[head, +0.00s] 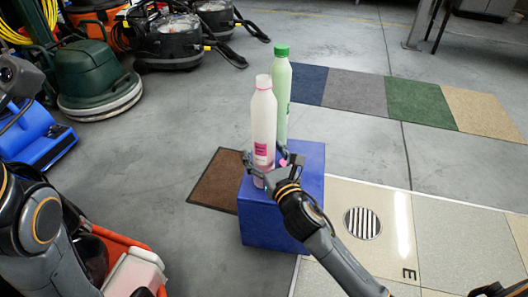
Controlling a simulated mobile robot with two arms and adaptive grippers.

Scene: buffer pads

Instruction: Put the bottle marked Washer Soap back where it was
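A white bottle with a white cap and a pink label (262,122) stands upright at the blue box (272,226); the label's writing is too small to read. A pale green bottle with a green cap (281,95) is upright just behind it and to its right, its lower part partly hidden. My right gripper (265,158) reaches in from the lower right, with its fingers on either side of the white bottle's lower part. I cannot tell whether they press on it. My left arm shows at the lower left, but its gripper is not visible.
A brown mat (216,183) lies left of the box. Blue, grey, green and tan mats (420,105) form a strip at the back right. Cleaning machines (92,75) stand at the upper left.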

